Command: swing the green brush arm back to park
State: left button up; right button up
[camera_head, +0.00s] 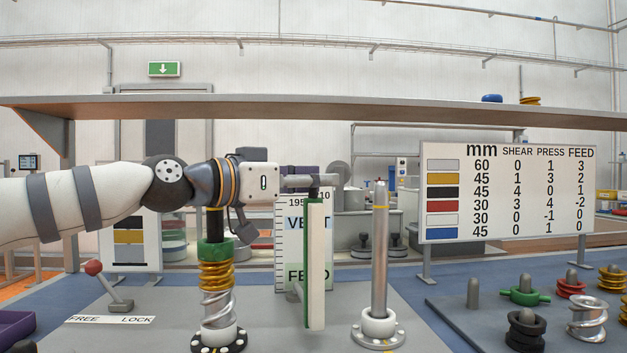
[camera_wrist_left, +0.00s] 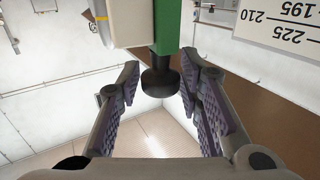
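The green brush arm (camera_head: 313,222) stands upright between the two posts as a tall green-and-white bar with a dark end at its top. In the left wrist view its green part (camera_wrist_left: 166,27) ends in a black knob (camera_wrist_left: 159,82). My left gripper (camera_head: 316,180) is at the top of the bar. In the wrist view its fingers (camera_wrist_left: 160,84) are apart, one on each side of the knob, with narrow gaps showing. I cannot tell how deep the knob sits between them. My right gripper is not in view.
The left post carries a green collar (camera_head: 215,250) over gold and silver coils; the right post (camera_head: 380,250) is bare above its white collar. A red-knobbed lever (camera_head: 94,268) stands at left. A chart board (camera_head: 508,192) and a rack of coils (camera_head: 500,310) are at right.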

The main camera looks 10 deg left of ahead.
pick_arm(q)
jog(key=v, duration=1.2)
